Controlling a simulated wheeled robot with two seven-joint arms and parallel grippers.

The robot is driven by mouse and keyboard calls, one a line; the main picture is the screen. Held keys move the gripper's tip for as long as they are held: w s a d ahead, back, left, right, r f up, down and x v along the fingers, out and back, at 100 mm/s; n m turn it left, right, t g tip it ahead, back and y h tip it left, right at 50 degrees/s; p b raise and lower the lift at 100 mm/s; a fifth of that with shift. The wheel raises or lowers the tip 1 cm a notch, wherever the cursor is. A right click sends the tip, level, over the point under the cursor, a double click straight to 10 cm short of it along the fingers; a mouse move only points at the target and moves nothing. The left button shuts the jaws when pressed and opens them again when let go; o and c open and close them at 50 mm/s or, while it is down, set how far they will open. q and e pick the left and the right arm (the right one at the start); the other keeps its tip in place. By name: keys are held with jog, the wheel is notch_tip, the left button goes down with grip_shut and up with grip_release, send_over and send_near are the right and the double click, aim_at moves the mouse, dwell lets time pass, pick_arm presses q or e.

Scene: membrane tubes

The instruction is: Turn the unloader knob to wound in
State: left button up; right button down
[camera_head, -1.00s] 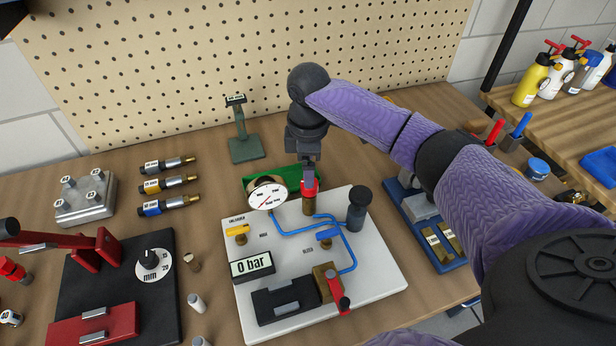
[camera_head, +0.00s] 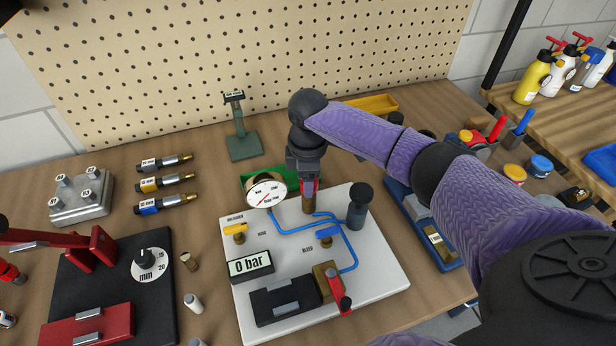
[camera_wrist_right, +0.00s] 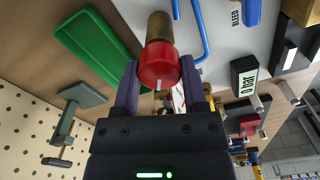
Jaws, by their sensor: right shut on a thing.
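The red knob (camera_wrist_right: 159,66), which I take to be the unloader knob, tops a brass post (camera_head: 309,204) at the back of the white board (camera_head: 380,262). My right gripper (camera_head: 309,186) points straight down over it. In the wrist view its two fingers (camera_wrist_right: 160,84) stand on either side of the knob, shut on it. A short white mark shows on the knob's edge. In the head view the fingers cover much of the knob. A round dial gauge (camera_head: 266,191) stands just left of the post. My left gripper is not in view.
On the board are a yellow lever (camera_head: 236,229), a blue lever (camera_head: 327,233), a black-topped post (camera_head: 360,198) and a display (camera_head: 249,264) reading 0 bar. A green tray (camera_wrist_right: 98,50) lies behind. A black press base (camera_head: 150,310) stands left, a blue tray (camera_head: 415,215) right.

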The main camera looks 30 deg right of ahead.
jog(key=shift+r+p, duration=0.1)
jog(key=shift+p, duration=0.2)
jog(key=shift+r+m+p, duration=0.15)
jog(key=shift+m+p, duration=0.35)
jog(key=shift+p, duration=0.15)
jog(key=m+p, duration=0.3)
jog(key=shift+p, duration=0.4)
jog(key=m+p, duration=0.2)
jog(key=m, duration=0.1)
jog(key=shift+m, duration=0.4)
jog(key=m+p, duration=0.1)
jog(key=m, duration=0.2)
jog(key=shift+w+p, duration=0.1)
jog(key=shift+p, duration=0.25)
jog(key=shift+m, duration=0.4)
jog(key=shift+f+m, duration=0.2)
jog(key=shift+m, duration=0.1)
jog(key=shift+c, duration=0.7)
grip_release()
